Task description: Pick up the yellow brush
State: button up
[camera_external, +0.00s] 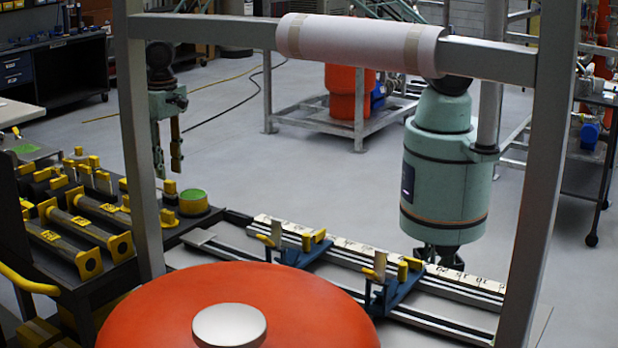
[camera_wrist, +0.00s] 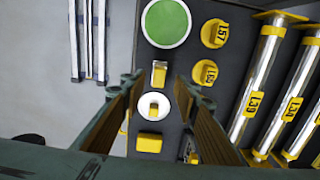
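I cannot tell which of these small yellow things is the brush. In the external view a small yellow piece (camera_external: 170,187) shows just under the fingertips.
A round green-topped container (camera_external: 193,201) stands on the dark bench near the gripper; it also shows in the wrist view (camera_wrist: 166,22). Yellow-ended cylinders (camera_external: 96,217) lie on the bench. Rails with blue brackets (camera_external: 292,254) run to the right. An orange drum (camera_external: 300,310) fills the foreground.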

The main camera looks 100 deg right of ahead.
aim_at(169, 181)
jog(key=shift+f, duration=0.1)
dwell(0.3)
jog(key=shift+d+f, duration=0.1)
jog(key=shift+f, duration=2.5)
grip_shut()
jog(key=shift+r, duration=0.15)
jog(key=shift+r, duration=4.9)
